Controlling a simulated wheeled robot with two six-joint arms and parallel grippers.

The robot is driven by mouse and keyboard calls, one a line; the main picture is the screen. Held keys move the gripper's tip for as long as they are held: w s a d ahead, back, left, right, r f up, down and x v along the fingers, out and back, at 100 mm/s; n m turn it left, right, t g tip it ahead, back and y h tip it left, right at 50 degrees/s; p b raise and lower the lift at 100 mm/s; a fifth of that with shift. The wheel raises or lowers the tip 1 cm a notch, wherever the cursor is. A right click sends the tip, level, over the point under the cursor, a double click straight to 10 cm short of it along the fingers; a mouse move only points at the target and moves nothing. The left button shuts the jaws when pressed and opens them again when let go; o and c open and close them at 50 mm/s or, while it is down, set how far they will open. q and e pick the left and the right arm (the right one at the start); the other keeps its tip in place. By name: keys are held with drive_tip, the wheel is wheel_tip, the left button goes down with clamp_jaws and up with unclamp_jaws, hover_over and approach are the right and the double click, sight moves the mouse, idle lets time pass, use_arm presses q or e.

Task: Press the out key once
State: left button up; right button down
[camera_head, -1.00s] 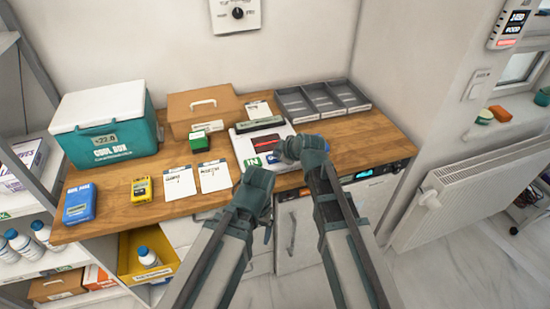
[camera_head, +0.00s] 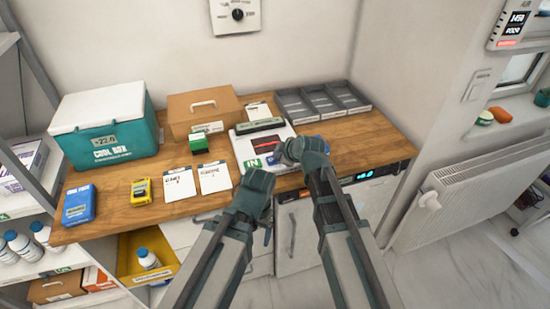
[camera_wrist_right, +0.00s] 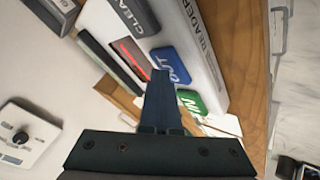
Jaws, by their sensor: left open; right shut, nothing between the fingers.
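The white card reader (camera_head: 281,134) lies on the wooden counter with a dark slot and coloured keys along its front. The blue OUT key (camera_wrist_right: 173,62) and the green IN key (camera_wrist_right: 190,103) show in the right wrist view. The IN key also shows in the head view (camera_head: 252,163). My right gripper (camera_wrist_right: 160,73) is shut and empty, pointing at the reader. Its tips overlap the near edge of the OUT key in the picture; I cannot tell whether they touch. My left gripper (camera_head: 267,212) is open and empty in front of the counter edge, its fingers mostly hidden.
Two paper cards (camera_head: 214,178) and a yellow device (camera_head: 141,190) lie left of the reader. A green-topped stamp (camera_head: 198,142) and brown case (camera_head: 203,110) stand behind. A grey tray (camera_head: 325,102) is at the back right. A cool box (camera_head: 108,125) stands far left.

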drive_tip(key=shift+r+p, duration=0.6)
drive_tip(key=shift+r, duration=0.2)
wheel_tip(320, 180, up, 5)
drive_tip(key=p, duration=0.5)
drive_tip(key=shift+s, duration=0.1)
idle(0.4)
drive_tip(key=s+d+f+m+g+h, duration=0.1)
drive_tip(key=s+f+m+g+h, duration=0.1)
drive_tip(key=s, duration=0.6)
drive_tip(key=s+d+f+m+g+h, duration=0.2)
drive_tip(key=s+m, duration=0.3)
drive_tip(key=s, duration=0.4)
drive_tip(key=s+d+f+m+g+h, duration=0.2)
drive_tip(key=s+m+g, duration=0.2)
drive_tip(key=s, duration=0.4)
drive_tip(key=shift+s+d+f, duration=0.15)
drive_tip(key=shift+s+f, duration=0.15)
drive_tip(key=shift+s, duration=0.05)
